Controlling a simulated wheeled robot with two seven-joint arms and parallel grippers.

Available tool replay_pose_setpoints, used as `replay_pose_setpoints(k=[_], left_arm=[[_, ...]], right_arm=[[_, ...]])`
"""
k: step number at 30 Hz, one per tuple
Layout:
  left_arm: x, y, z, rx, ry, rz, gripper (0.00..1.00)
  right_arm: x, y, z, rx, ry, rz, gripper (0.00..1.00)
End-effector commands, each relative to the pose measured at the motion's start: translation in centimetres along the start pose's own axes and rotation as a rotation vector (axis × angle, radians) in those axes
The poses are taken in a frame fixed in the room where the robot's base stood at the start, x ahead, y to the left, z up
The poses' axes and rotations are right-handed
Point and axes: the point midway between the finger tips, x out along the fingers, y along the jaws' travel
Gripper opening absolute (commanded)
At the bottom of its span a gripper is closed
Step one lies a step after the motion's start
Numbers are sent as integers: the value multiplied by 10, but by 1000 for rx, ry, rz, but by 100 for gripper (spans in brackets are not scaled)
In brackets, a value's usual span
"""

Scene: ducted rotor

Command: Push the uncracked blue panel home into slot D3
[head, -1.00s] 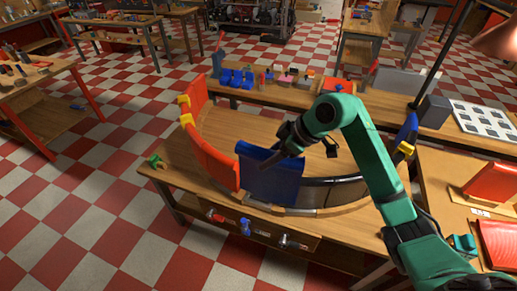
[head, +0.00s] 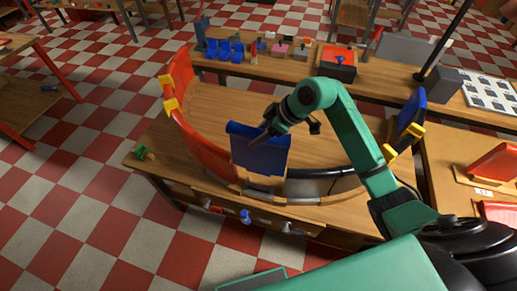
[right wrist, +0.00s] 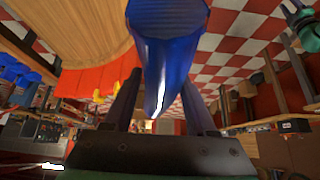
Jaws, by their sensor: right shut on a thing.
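The blue panel (head: 259,152) is upright in the grip of my right gripper (head: 268,134), at the front of the curved ring. In the right wrist view the panel (right wrist: 168,50) passes between the two dark fingers of the gripper (right wrist: 160,105). The panel's lower edge appears above or just inside the front rim (head: 262,190), where a bare stretch of base shows. I cannot tell exactly how far apart they are. No slot label or crack is readable.
Red panels (head: 192,128) with yellow clips (head: 170,104) line the ring's left side. A dark section (head: 325,186) lies right of the gap. Another blue panel (head: 410,110) stands at the right. Blue parts and a red box (head: 337,62) sit along the back bench.

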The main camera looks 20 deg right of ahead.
Motion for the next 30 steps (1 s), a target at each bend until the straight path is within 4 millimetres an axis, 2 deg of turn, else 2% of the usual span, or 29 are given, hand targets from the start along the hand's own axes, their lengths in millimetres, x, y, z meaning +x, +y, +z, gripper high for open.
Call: replay_pose_setpoints(k=[1,4,9,20,25,27,30], left_arm=[[9,1,1,0,0,1,50],[23,2,2,0,1,2,50],[47,2,2,0,3,2,50],[46,2,-1,1,8,2,50],[33,2,-2,1,8,2,50],[47,2,-2,1,9,2,50],[55,2,-1,1,9,2,50]], right_arm=[[14,0,9,2,1,-1,4],[35,0,23,2,2,-2,4],[64,0,43,1,2,-1,4],[66,1,45,0,2,1,4],[62,1,43,-8,-2,2,4],[76,1,53,-8,-1,2,4],[89,1,62,-6,-2,2,4]])
